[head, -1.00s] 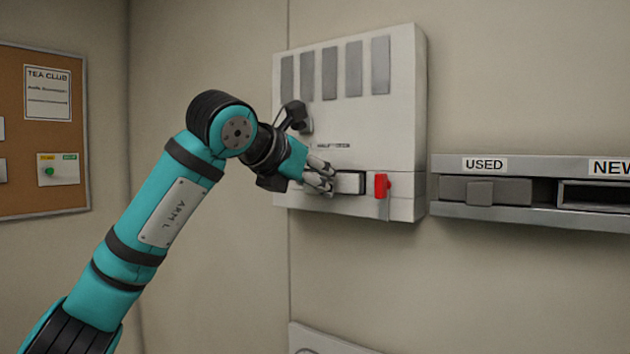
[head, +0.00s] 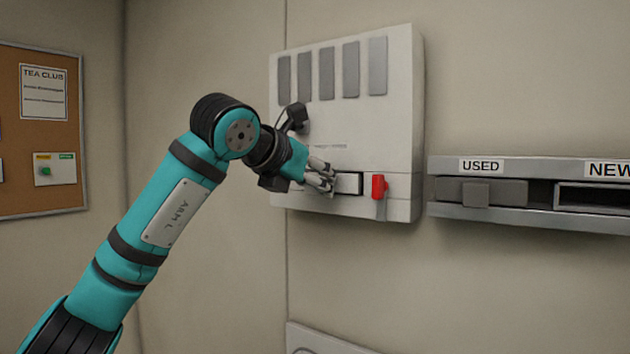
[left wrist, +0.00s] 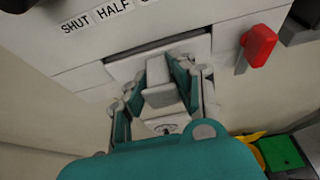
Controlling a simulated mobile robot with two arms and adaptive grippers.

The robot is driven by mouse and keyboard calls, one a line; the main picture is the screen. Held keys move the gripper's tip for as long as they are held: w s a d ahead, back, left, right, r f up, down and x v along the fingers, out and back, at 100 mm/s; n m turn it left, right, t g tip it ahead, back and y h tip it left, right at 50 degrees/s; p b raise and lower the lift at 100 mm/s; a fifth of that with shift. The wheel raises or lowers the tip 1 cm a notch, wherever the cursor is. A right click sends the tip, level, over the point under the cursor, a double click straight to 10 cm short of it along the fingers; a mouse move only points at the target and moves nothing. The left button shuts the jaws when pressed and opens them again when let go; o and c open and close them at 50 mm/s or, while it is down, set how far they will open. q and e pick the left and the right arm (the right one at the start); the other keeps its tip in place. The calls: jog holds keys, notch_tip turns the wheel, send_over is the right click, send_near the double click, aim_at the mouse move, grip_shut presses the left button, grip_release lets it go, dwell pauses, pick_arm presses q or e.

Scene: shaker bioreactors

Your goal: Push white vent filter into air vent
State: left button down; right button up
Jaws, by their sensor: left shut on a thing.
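The white vent filter (left wrist: 160,93) is a pale block with a grip, held between the fingers of my left gripper (left wrist: 160,88) in the left wrist view. The filter is at the dark slot of the air vent (left wrist: 155,46), low on the white wall unit (head: 400,120); how deep it sits is unclear. In the head view the left gripper (head: 324,179) is shut at the unit's lower front and hides part of the filter and vent. A red lever (head: 378,187) is just right of the vent. My right gripper is not in view.
Right of the unit, a wall rack (head: 470,209) has a grey block (head: 485,192) under the USED label and a dark, empty-looking slot (head: 600,196) under NEW. A cork board (head: 35,130) hangs at far left. SHUT and HALF labels (left wrist: 95,14) are above the vent.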

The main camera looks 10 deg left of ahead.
pick_arm(q)
jog(key=shift+w, duration=0.1)
jog(key=c, duration=1)
grip_release()
jog(key=shift+d, duration=0.1)
jog(key=shift+c, duration=0.2)
jog(key=shift+s+r, duration=0.15)
jog(key=shift+s, duration=0.05)
jog(key=v, duration=1.1)
jog(key=shift+s, duration=0.25)
